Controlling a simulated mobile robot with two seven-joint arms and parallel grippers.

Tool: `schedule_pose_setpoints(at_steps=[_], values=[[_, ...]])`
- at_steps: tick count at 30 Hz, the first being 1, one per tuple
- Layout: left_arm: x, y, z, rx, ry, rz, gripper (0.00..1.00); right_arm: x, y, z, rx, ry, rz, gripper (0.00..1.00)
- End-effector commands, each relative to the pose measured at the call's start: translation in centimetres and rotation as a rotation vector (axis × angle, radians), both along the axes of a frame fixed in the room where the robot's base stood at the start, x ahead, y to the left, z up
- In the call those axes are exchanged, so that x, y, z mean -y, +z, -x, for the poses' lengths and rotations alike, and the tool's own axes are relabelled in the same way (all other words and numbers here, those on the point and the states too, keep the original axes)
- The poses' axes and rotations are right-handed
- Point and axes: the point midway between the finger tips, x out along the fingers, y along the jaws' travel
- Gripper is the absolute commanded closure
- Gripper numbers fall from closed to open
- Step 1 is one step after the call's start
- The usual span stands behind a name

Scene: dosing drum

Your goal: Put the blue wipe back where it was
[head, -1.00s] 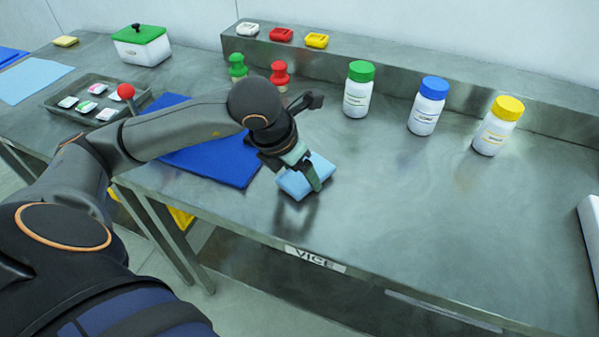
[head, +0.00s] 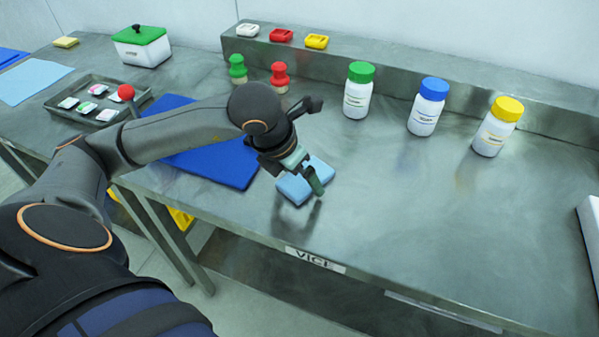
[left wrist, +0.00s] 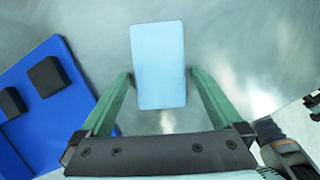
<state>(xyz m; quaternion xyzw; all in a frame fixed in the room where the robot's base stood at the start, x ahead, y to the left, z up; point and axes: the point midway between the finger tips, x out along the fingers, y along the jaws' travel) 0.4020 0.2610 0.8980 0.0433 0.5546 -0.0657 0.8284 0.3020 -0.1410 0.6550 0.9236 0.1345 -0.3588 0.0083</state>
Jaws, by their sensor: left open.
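The blue wipe (head: 293,188), a light blue rectangular pad, lies on the steel bench right of a dark blue mat (head: 228,166). It looks flat on the bench. My left gripper (head: 297,178) is over it with green fingers spread. In the left wrist view the wipe (left wrist: 158,60) lies between the two open fingertips, with a narrow gap on each side, and reaches beyond them.
Red- and green-topped stamps (head: 280,77) stand behind the gripper. White bottles with green (head: 358,95), blue (head: 426,110) and yellow (head: 495,130) lids stand to the right. A grey tray (head: 60,98) is at left.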

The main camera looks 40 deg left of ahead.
Motion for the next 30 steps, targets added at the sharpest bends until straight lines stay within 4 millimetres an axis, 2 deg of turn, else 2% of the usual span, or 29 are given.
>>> schedule_pose_setpoints(at_steps=[9, 15, 21, 30], values=[[-0.4, 6.4, 2.4, 0.008, 0.0, -0.002, 0.0, 0.7, 0.5, 0.0, 0.003, -0.011, 0.01, 0.5], [-0.6, 9.6, 3.7, 0.007, 0.001, -0.001, 0.0, 0.9, 0.7, 0.3, -0.001, -0.016, 0.013, 0.5], [-0.7, 10.8, 4.4, 0.003, 0.001, -0.001, 0.0, 1.0, 0.5, 0.5, -0.002, -0.018, 0.013, 0.5], [-0.7, 10.9, 4.4, 0.002, 0.0, -0.001, 0.0, 1.1, 0.3, 0.7, -0.008, -0.018, 0.014, 0.5]])
